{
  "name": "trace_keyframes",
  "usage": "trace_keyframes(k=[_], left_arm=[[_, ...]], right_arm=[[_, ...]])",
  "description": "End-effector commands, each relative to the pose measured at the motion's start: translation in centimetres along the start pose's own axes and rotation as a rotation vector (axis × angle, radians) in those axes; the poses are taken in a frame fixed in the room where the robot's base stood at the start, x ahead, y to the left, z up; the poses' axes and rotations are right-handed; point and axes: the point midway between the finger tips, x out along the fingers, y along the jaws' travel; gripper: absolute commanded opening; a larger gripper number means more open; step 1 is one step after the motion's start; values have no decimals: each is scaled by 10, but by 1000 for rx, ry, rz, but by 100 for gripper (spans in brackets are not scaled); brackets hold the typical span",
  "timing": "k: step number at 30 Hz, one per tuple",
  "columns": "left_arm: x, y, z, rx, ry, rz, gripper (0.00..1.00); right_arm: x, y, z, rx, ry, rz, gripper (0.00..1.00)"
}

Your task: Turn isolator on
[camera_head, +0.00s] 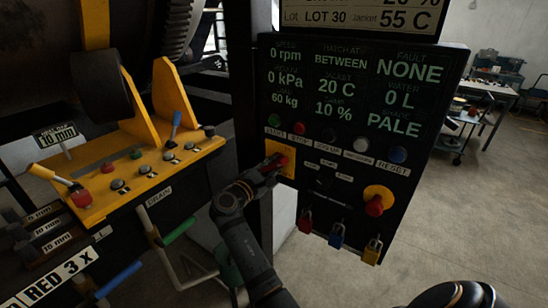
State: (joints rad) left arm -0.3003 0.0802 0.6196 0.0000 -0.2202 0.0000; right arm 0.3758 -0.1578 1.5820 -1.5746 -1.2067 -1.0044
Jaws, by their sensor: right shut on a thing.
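The isolator (285,150) is a yellow plate with a red handle at the lower left of the dark control panel (335,215). My right gripper (272,164) is at the isolator, shut on its red handle. The gripper and wrist cover part of the handle, so I cannot tell its exact angle. My left gripper is not in view.
The panel's display reads 0 rpm, fault NONE. Below it are several buttons, a red emergency knob (375,206) on yellow and hanging red, blue and yellow padlocks (337,236). A yellow console (130,170) with levers stands left. Open floor lies right.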

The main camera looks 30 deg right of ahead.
Motion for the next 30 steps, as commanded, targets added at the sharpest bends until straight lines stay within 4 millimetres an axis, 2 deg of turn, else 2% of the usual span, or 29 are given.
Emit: trace_keyframes(k=[1,9,29,30], left_arm=[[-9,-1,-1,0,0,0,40],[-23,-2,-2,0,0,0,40],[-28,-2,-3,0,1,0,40],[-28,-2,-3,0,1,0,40]], right_arm=[[0,3,3,-34,-1,-1,0],[0,2,1,-161,0,-1,0],[0,0,0,-215,-1,-1,0],[0,0,0,-215,-1,-1,25]])
